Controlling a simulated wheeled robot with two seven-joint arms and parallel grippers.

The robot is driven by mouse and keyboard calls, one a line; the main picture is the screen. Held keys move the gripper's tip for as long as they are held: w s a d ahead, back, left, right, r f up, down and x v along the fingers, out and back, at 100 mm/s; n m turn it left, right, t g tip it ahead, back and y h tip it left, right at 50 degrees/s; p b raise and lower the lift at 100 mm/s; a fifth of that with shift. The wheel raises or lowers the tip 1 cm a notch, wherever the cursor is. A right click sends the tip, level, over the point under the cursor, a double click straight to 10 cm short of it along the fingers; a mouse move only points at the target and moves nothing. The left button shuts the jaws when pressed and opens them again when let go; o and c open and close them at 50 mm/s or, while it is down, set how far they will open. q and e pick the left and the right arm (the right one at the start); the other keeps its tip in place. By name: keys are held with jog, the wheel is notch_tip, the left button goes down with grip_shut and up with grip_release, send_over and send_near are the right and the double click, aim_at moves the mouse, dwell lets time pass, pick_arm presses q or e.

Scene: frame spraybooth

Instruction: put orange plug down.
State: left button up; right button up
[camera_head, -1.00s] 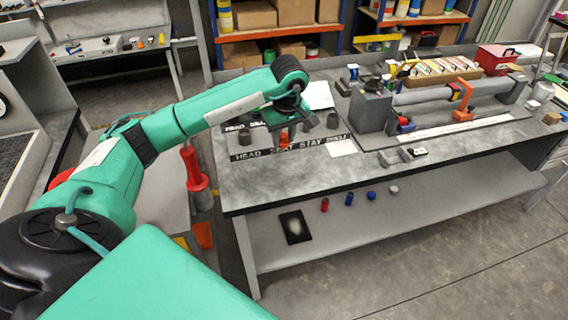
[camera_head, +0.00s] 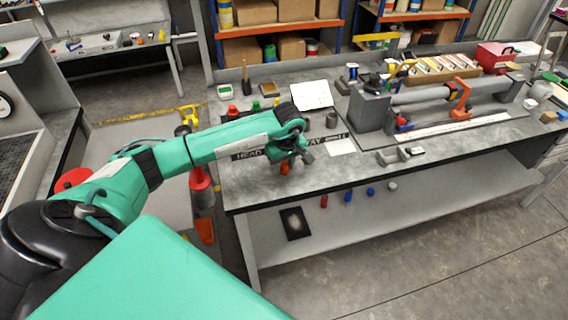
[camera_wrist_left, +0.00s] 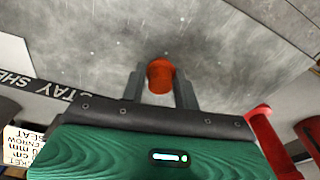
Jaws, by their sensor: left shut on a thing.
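The orange plug (camera_wrist_left: 160,76) is between the two grey fingers of my left gripper (camera_wrist_left: 164,84) in the left wrist view, with the grey bench top behind it. In the head view the orange plug (camera_head: 285,168) shows just below my left gripper (camera_head: 286,164), over the front left part of the bench. My left gripper is shut on it. I cannot tell whether the plug touches the bench. My right gripper is not in view.
The grey bench (camera_head: 330,181) has clear room near its front edge. A black lettered strip (camera_wrist_left: 62,96) lies behind the gripper. A white card (camera_head: 341,147) and small grey parts (camera_head: 395,156) lie to the right. A red post (camera_head: 201,183) stands left of the bench.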

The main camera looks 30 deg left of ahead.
aim_at(286, 171)
pick_arm(q)
jog(key=shift+f, duration=0.1)
jog(key=o, duration=1.1)
jog(key=shift+r, duration=0.25)
jog(key=shift+s+d+r+b, duration=0.1)
jog(key=shift+d+r+b, duration=0.35)
jog(key=shift+r, duration=1.5)
jog(key=shift+s+r+b, duration=0.15)
jog(key=shift+r+b, duration=0.6)
jog(key=shift+r, duration=1.2)
jog(key=shift+s+d+r+b, duration=0.1)
jog(key=shift+d+r+b, duration=0.35)
jog(key=shift+r, duration=1.5)
jog(key=shift+a, duration=0.15)
